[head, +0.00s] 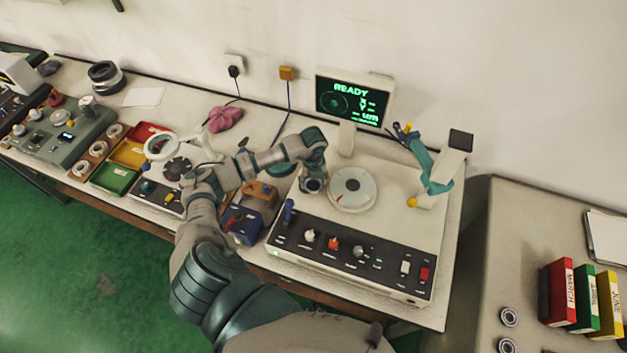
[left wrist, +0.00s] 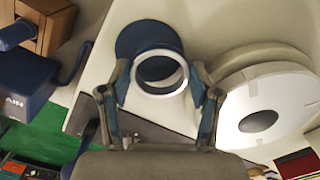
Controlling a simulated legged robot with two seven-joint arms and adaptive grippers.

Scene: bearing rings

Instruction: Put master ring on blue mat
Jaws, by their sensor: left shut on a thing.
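My left gripper (left wrist: 160,78) is shut on the master ring (left wrist: 158,90), a pale ring with a bright rim, held between the two fingertips in the left wrist view. The dark blue mat (left wrist: 130,38) is a round disc on the pale machine top; it shows behind the ring and through its hole. I cannot tell whether the ring touches it. In the head view my left gripper (head: 312,186) points down at the left part of the machine top, left of the round turntable (head: 353,188). The ring is not clear there. My right gripper is not in view.
The machine has a front panel (head: 350,262) with knobs, a READY screen (head: 350,100) behind and a teal probe arm (head: 432,170) at right. A blue box (head: 242,226) labelled AIR stands left of it. Coloured trays (head: 128,152) lie farther left.

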